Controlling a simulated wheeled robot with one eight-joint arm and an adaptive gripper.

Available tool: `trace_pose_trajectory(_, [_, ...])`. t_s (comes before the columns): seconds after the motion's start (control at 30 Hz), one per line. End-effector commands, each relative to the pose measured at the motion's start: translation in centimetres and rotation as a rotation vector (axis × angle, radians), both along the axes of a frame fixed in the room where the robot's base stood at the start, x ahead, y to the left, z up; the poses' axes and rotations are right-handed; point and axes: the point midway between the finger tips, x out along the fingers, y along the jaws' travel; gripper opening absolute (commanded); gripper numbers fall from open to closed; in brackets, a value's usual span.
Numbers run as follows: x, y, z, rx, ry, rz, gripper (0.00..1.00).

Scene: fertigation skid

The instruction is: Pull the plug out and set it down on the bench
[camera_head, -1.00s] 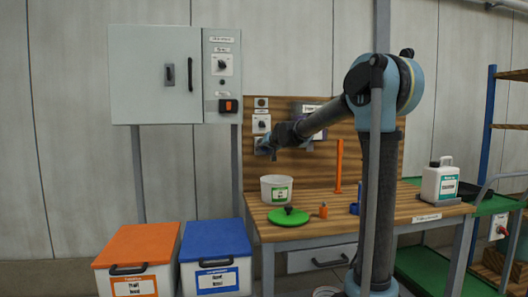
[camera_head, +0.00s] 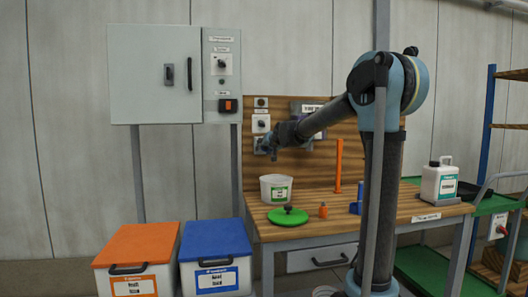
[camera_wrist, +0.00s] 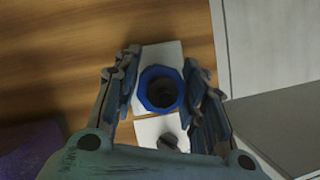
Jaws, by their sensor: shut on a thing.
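The plug (camera_wrist: 161,90) shows in the wrist view as a blue ring with a dark centre, seen end-on. It stands in front of a white wall plate (camera_wrist: 164,53) on the wooden back board. My gripper (camera_wrist: 160,94) has one finger on each side of the plug and is shut on it. In the head view my gripper (camera_head: 269,145) is at the left part of the board and hides most of the plug. I cannot tell whether the plug is still seated in its socket. The wooden bench (camera_head: 335,225) stands below.
On the bench are a white tub (camera_head: 275,190), a green disc with a dark knob (camera_head: 288,216), a small orange bottle (camera_head: 323,211), an orange post (camera_head: 339,166) and a white canister (camera_head: 440,183). A switch plate (camera_wrist: 158,131) lies close to the plug.

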Motion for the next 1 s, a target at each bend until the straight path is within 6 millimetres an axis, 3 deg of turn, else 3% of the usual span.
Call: trace_pose_trajectory(1.0, [-2.9,-0.8,0.0,0.0,-0.001,0.001,0.1])
